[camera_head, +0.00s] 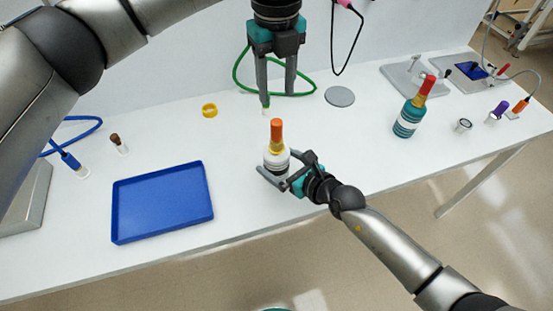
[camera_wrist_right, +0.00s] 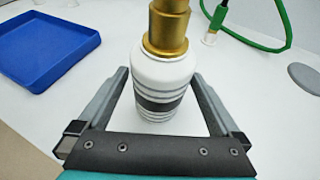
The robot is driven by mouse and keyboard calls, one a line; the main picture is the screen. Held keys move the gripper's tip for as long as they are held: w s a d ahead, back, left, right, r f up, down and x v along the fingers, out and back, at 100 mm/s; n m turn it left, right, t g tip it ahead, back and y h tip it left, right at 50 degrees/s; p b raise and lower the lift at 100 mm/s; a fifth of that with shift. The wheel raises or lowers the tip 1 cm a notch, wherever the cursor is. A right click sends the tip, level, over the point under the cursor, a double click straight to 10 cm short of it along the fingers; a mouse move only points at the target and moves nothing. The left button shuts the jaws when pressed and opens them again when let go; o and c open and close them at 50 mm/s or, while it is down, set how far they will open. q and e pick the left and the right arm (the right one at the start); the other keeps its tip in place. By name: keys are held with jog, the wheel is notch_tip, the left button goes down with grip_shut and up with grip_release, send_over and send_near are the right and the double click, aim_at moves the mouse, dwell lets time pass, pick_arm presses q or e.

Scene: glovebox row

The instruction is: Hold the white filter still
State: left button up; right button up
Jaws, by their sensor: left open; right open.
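The white filter (camera_head: 275,161), with a dark band, gold neck and orange top, stands upright on the table. It also shows in the right wrist view (camera_wrist_right: 163,85), its top cut off. My right gripper (camera_head: 276,161) is open, one finger on either side of the filter's body. In the right wrist view gaps show between the fingers and the filter. My left gripper (camera_head: 277,94) is open and points down, above and behind the filter. The green hose (camera_head: 304,93) loops behind my left gripper, its pale tip near the left finger; whether they touch I cannot tell.
A blue tray (camera_head: 163,203) lies to the left and a yellow ring (camera_head: 209,110) behind it. A grey disc (camera_head: 340,96) lies behind right. A teal bottle with a red top (camera_head: 410,112) stands farther right. The table (camera_head: 345,215) is clear in front.

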jog(key=shift+w+a+f, duration=0.15)
jog(key=shift+w+a, duration=0.15)
jog(key=shift+w, duration=0.1)
jog(key=c, duration=1.5)
dwell(0.4)
